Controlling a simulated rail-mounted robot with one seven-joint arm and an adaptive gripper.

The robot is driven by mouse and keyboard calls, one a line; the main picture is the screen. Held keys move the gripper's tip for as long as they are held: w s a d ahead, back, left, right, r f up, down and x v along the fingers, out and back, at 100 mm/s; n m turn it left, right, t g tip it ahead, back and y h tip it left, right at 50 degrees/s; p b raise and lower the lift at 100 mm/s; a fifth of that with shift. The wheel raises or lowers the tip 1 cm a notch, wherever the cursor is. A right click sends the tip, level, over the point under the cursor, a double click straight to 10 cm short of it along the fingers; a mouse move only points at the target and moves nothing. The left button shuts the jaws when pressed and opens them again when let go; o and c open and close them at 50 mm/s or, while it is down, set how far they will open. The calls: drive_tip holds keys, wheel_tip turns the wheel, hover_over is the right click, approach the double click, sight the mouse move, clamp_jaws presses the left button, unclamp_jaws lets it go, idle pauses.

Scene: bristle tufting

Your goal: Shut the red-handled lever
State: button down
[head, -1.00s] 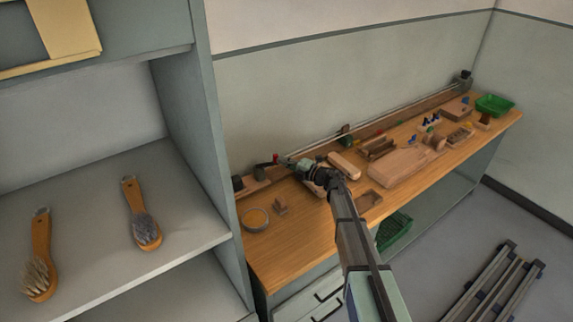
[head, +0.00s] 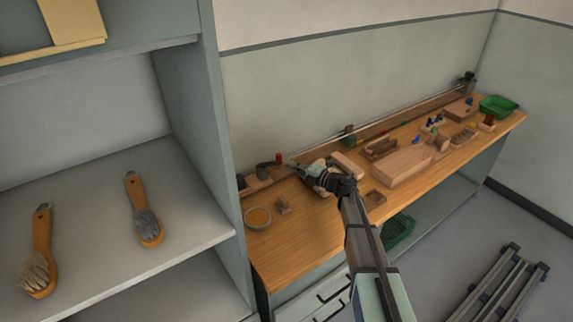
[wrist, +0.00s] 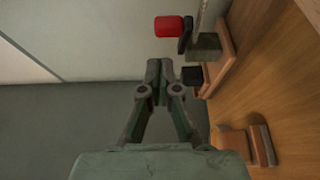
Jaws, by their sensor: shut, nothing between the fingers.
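The lever's red handle (head: 279,157) stands at the left end of the long fixture along the back of the wooden bench. A dark arm (head: 267,164) joins it to a block on its left. My gripper (head: 291,163) is just right of the red handle, shut and empty. In the wrist view the red handle (wrist: 169,26) lies beyond the closed fingertips (wrist: 159,68), with a visible gap. The dark lever piece (wrist: 186,34) and a grey block are beside it. I cannot tell the lever's exact angle.
Wooden blocks and a green tray (head: 497,106) fill the right. A grey shelf (head: 95,228) with two brushes stands at left.

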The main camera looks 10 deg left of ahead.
drive_tip(key=d, duration=0.3)
drive_tip(key=w+d+b, duration=0.1)
drive_tip(key=d, duration=0.2)
drive_tip(key=d+b, duration=0.1)
drive_tip(key=d, duration=0.2)
drive_tip(key=shift+w+f, duration=0.1)
drive_tip(key=shift+w, duration=0.05)
